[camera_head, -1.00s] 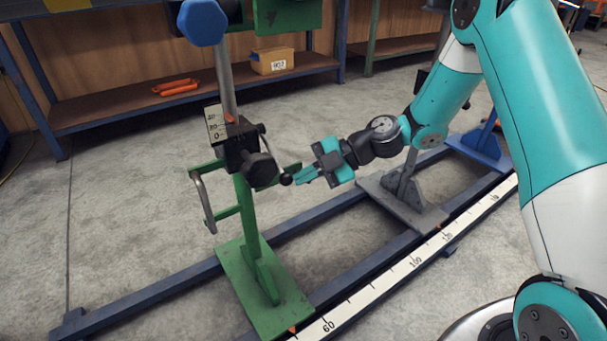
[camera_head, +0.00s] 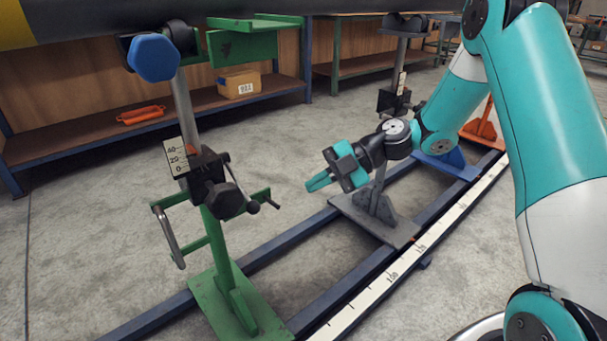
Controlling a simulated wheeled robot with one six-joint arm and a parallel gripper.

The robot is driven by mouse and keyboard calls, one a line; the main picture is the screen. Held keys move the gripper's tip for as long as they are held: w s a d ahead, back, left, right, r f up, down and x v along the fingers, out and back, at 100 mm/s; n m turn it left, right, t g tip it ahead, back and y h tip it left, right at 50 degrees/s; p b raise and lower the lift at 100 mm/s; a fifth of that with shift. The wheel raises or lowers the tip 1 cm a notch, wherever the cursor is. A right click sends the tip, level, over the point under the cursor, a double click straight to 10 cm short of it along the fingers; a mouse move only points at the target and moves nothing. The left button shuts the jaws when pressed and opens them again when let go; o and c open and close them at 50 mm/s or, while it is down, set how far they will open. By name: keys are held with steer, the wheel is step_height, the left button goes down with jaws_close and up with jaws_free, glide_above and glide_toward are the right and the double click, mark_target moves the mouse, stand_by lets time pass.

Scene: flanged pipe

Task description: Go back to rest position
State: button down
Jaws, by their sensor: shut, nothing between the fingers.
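My gripper (camera_head: 310,184) is at the middle of the view, with its teal fingers together and pointing left. Nothing is between them. It is in the air, to the right of the green stand (camera_head: 222,262) and apart from it. The stand's black clamp block with a crank handle (camera_head: 264,205) is the nearest part to the fingertips. My teal and white arm reaches in from the right, bent at the elbow.
A dark pipe (camera_head: 250,8) runs across the top. A grey stand (camera_head: 375,212), a blue stand (camera_head: 446,163) and an orange stand (camera_head: 484,130) stand along the floor rails (camera_head: 300,230). A shelf bench (camera_head: 85,133) holds a box (camera_head: 239,83). Open floor lies at lower left.

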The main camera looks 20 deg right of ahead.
steer(key=s+a+r+m+g+h, duration=0.1)
steer(key=s+a+r+m+h, duration=0.25)
steer(key=s+r+m, duration=0.35)
steer(key=s+a+r+m+g+h, duration=0.1)
steer(key=s+a+r+m+h, duration=0.15)
steer(key=s+a+m, duration=0.45)
steer(key=s+d+m+h, duration=0.3)
steer(key=s+d+m, duration=0.15)
steer(key=s, duration=0.55)
step_height(320, 180, up, 39)
steer(key=p, duration=3.8)
steer(key=shift+a+m+t, duration=0.2)
steer(key=shift+m+t, duration=0.1)
steer(key=shift+m, duration=0.15)
steer(key=shift+f, duration=0.1)
